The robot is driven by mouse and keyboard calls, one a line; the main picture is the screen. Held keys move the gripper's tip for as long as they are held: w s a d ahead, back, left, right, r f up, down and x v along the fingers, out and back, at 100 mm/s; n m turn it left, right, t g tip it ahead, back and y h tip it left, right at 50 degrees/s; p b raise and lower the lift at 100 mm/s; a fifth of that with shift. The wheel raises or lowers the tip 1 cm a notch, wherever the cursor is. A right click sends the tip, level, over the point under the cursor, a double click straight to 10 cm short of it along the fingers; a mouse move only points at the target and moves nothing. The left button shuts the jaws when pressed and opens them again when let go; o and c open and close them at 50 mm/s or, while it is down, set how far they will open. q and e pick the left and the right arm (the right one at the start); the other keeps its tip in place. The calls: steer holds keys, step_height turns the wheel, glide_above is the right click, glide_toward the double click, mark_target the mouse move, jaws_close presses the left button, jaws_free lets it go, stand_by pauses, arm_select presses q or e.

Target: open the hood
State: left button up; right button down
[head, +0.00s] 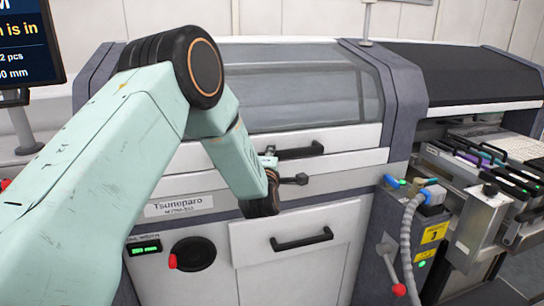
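The hood (300,95) of the Tsuneparo machine is down, with a large grey see-through window and a pale front edge. Its black bar handle (300,151) sits on that front edge. My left arm reaches in from the left and hides the hood's left part. My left gripper (283,168) is just below and left of the handle, mostly hidden behind my wrist. Small finger parts show by the handle's left end and below it. I cannot tell whether they touch the handle or how far they are apart. My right gripper is out of view.
A drawer front with a second black handle (302,239) is below. A red-knobbed lever (392,270) and a grey hose (408,240) stand right of it. A feeder bank (490,170) is at the right. A screen (28,45) stands at upper left.

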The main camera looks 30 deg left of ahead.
arm_select(q)
steer(key=shift+d, duration=0.15)
steer(key=shift+c, duration=0.7)
steer(key=shift+a, duration=0.2)
jaws_close()
steer(key=shift+r, duration=0.1)
steer(key=shift+r, duration=0.15)
